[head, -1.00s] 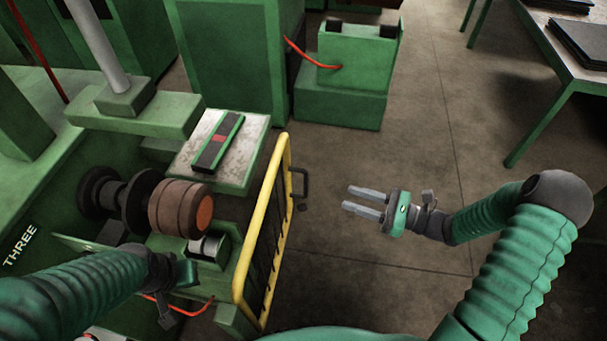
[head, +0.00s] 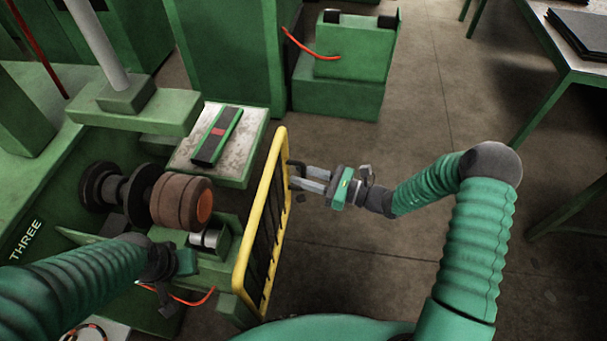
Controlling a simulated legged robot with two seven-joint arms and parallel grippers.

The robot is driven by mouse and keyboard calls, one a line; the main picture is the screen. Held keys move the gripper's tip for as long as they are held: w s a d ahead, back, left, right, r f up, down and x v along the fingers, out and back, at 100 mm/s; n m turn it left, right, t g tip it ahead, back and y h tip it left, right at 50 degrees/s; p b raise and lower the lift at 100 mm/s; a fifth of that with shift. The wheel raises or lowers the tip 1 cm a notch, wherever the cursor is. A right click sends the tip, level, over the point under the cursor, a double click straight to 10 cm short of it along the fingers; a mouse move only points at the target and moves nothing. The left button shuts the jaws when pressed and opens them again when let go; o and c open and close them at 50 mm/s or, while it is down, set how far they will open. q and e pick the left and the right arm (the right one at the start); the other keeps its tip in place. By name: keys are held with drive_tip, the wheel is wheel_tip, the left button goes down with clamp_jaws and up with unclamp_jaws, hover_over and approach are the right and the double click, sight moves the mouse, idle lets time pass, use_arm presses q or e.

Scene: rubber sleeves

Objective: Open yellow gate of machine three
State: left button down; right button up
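The yellow gate (head: 270,215) stands upright along the right side of the green machine marked THREE (head: 27,241). A dark handle (head: 297,164) sticks out from the gate's right face. My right gripper (head: 296,177) is at the handle, its two fingers pointing left with a gap between them. The fingertips overlap the handle in the picture; I cannot tell whether they touch it. My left gripper (head: 168,293) is at the lower left, in front of the machine; its fingers are small and partly hidden, so their opening is unclear.
A brown roller (head: 181,201) sits on the machine's spindle, left of the gate. A black and green device (head: 217,137) lies on a metal plate behind. A green box unit (head: 345,70) with a red cable stands at the back. Open floor lies right of the gate.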

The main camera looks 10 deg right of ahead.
drive_tip(key=shift+d, duration=0.1)
drive_tip(key=c, duration=0.4)
clamp_jaws()
drive_tip(key=shift+r, duration=0.15)
idle(0.5)
